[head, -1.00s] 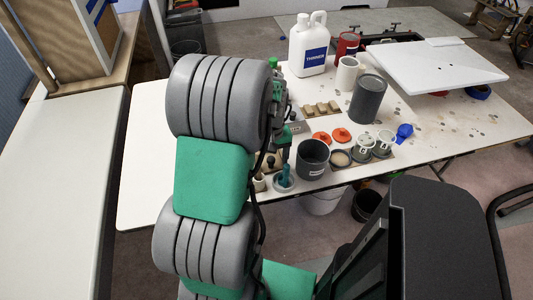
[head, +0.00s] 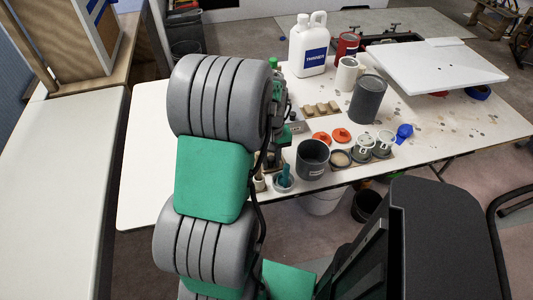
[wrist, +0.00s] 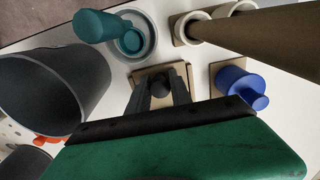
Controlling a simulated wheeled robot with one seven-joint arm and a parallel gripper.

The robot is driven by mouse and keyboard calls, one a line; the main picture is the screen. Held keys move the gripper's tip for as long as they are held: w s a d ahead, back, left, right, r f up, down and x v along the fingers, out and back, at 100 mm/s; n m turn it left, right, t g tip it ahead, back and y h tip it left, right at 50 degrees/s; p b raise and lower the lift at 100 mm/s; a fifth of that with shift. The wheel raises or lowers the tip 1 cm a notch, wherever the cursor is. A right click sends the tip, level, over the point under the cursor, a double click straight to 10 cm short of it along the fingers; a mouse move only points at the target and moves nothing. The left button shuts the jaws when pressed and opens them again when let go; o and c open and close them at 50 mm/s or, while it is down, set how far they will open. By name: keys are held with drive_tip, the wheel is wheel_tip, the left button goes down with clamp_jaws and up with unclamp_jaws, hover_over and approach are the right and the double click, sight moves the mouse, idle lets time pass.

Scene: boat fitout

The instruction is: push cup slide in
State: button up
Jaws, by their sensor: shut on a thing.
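My gripper (wrist: 160,92) shows in the wrist view with its two dark fingers close around a small dark round knob (wrist: 161,88). The knob stands on a tan wooden block (wrist: 178,73) on the white table. In the head view my arm hides most of the gripper and the block. No part is clearly marked as the cup slide. Two grey cups with handles (head: 364,149) (head: 384,143) stand on a wooden strip at the table's front edge, well to the right of my gripper.
A dark open can (wrist: 55,90) stands left of my gripper in the wrist view. A teal piece (wrist: 100,27) in a round dish, cream rings (wrist: 187,28) and a blue knobbed piece (wrist: 240,85) are close by. A white jug (head: 310,45) stands at the back.

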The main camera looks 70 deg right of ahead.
drive_tip(key=shift+w+d, duration=1.05)
drive_tip(key=shift+d, duration=0.75)
drive_tip(key=shift+w+d, duration=1)
drive_tip(key=shift+d, duration=0.8)
drive_tip(key=shift+w+d, duration=1.05)
drive_tip(key=shift+d, duration=0.75)
drive_tip(key=o, duration=0.6)
drive_tip(key=shift+d, duration=0.1)
drive_tip(key=shift+c, duration=0.2)
drive_tip(key=o, duration=1.4)
drive_tip(key=shift+r+p, duration=2.15)
drive_tip(key=shift+r, duration=1.4)
